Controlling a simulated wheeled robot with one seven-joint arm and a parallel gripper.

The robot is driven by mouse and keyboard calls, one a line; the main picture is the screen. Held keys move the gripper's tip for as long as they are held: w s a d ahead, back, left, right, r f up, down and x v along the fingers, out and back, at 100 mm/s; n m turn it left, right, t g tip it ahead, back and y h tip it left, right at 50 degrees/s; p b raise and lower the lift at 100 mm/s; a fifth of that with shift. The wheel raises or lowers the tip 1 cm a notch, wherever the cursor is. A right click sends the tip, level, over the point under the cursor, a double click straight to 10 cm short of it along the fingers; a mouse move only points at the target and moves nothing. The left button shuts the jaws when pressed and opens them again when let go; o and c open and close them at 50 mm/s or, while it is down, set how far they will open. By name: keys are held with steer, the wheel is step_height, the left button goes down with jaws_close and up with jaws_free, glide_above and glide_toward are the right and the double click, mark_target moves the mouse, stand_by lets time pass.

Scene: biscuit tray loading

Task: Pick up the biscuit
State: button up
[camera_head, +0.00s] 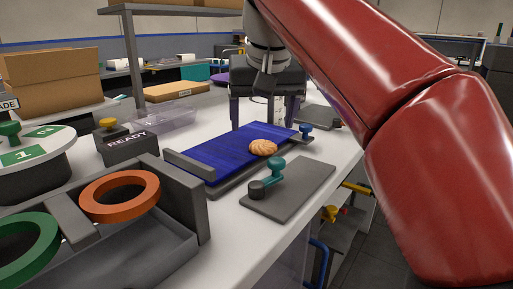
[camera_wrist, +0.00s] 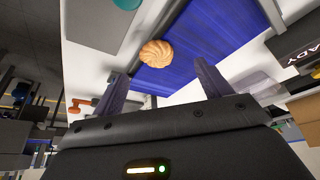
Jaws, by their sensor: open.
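The biscuit (camera_head: 263,148) is round, golden and swirled. It lies on the blue belt (camera_head: 228,146), close to the belt's right edge. In the wrist view the biscuit (camera_wrist: 157,53) shows beyond the fingers, near the edge of the blue belt (camera_wrist: 205,40). My gripper (camera_head: 264,112) hangs over the far end of the belt, behind the biscuit and apart from it. In the wrist view my gripper (camera_wrist: 160,85) has its two dark fingers spread wide, with nothing between them.
A grey plate (camera_head: 300,190) with a teal-knobbed lever (camera_head: 272,172) lies right of the belt. A low grey wall (camera_head: 184,167) closes the belt's near end. A grey bin with orange (camera_head: 119,196) and green (camera_head: 30,245) rings stands at front left. A READY sign (camera_head: 128,147) stands left.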

mark_target(263, 143)
steer(key=x, duration=0.3)
steer(key=b+x, duration=0.1)
steer(key=x, duration=0.1)
steer(key=shift+w+d+f, duration=0.15)
steer(key=shift+w+d, duration=0.1)
steer(key=shift+d, duration=0.05)
steer(key=c, duration=0.8)
